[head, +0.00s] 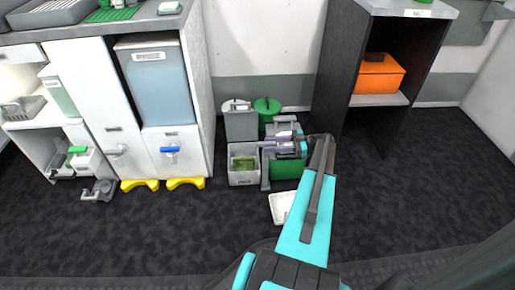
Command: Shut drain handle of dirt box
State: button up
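My teal arm reaches from the bottom up to the green and grey unit on the floor. My gripper (277,147) seems to be at its upper part, among grey bars; its fingers are too small to make out. A light grey open box (243,179) with a small front label and green contents stands just left of it. I cannot read the label or tell whether this is the dirt box. A blue handle (170,150) sits on the white cabinet under a translucent tank (160,90). A grey handle (117,150) is on the panel to its left. No handle is clearly visible at my gripper.
A grey bin (239,123) and a green-lidded bin (267,106) stand behind. A white tray (281,207) lies on the floor beside my arm. A dark shelf unit (340,65) holds an orange box (379,76). Yellow feet (185,183) stick out below the cabinet. The right floor is clear.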

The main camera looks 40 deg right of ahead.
aim_at(258, 146)
jog(key=b+x, duration=0.1)
jog(key=x, duration=0.5)
jog(key=shift+w+a+b, duration=0.15)
jog(key=shift+a+b, duration=0.05)
jog(key=shift+b, duration=0.2)
jog(key=shift+c, duration=0.2)
grip_shut()
